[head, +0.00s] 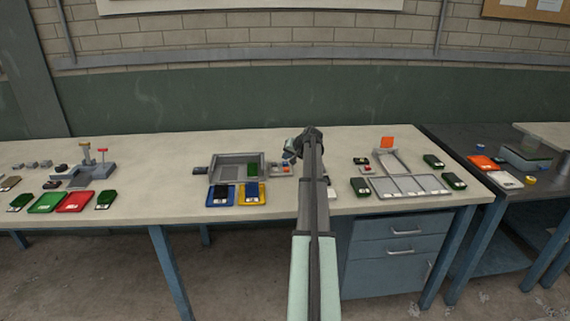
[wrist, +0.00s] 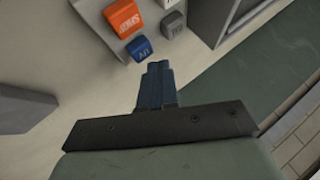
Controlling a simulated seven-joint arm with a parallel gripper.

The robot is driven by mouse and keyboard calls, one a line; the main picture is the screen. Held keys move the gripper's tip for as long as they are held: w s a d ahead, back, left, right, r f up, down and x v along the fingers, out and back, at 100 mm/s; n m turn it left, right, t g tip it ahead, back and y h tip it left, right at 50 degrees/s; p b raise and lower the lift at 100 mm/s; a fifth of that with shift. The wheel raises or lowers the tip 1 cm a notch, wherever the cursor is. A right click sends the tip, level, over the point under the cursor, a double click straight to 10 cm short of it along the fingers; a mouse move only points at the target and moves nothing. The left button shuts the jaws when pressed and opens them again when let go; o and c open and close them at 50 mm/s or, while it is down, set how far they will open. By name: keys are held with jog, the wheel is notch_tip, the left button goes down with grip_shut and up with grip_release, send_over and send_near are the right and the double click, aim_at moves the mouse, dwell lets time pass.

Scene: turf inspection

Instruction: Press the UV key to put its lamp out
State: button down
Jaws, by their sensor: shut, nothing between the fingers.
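In the wrist view the blue key marked UV (wrist: 140,48) sits on a pale key panel (wrist: 105,15), between an orange lettered key (wrist: 126,19) and a grey key (wrist: 172,24). My gripper (wrist: 158,64) is shut and empty. In the picture its fingertips are just below and right of the UV key, with a small gap; the height above the bench is hard to judge. In the head view my gripper (head: 289,157) is at the back of the small key panel (head: 277,170), beside a grey tray (head: 214,171). I cannot tell whether a lamp is lit.
In the head view, blue (head: 213,199) and yellow (head: 261,198) holders stand in front of the tray. A sectioned grey tray (head: 400,186) and several dark green blocks lie to the right.

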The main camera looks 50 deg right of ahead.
aim_at(287, 163)
jog(key=shift+r, duration=0.15)
notch_tip(287, 163, up, 6)
jog(key=shift+f, duration=0.15)
dwell(0.7)
dwell(0.4)
